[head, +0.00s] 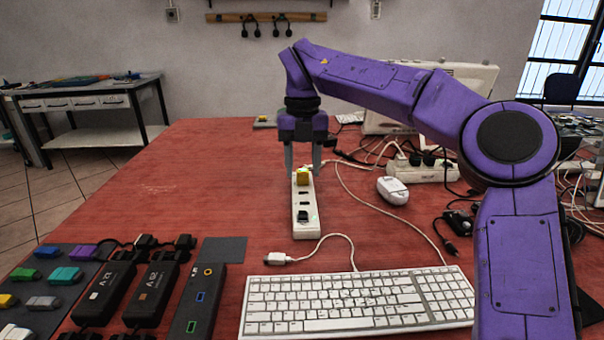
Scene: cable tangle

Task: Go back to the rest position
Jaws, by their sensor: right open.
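My right gripper (303,158) hangs from the purple arm, pointing down over the far end of a white power strip (305,228). Its two fingers are apart, one on each side of the strip's far end. A small yellow block (303,177) sits on the strip just below the fingers, with a gap visible between them. A small dark piece (303,215) is on the strip nearer to me. My left gripper is not in the view.
A white keyboard (358,300) lies in front, with black adapters (104,293) and coloured plugs on a dark mat at left. A white mouse (392,190), another power strip (422,170) and tangled cables lie at right. The table's left-middle is clear.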

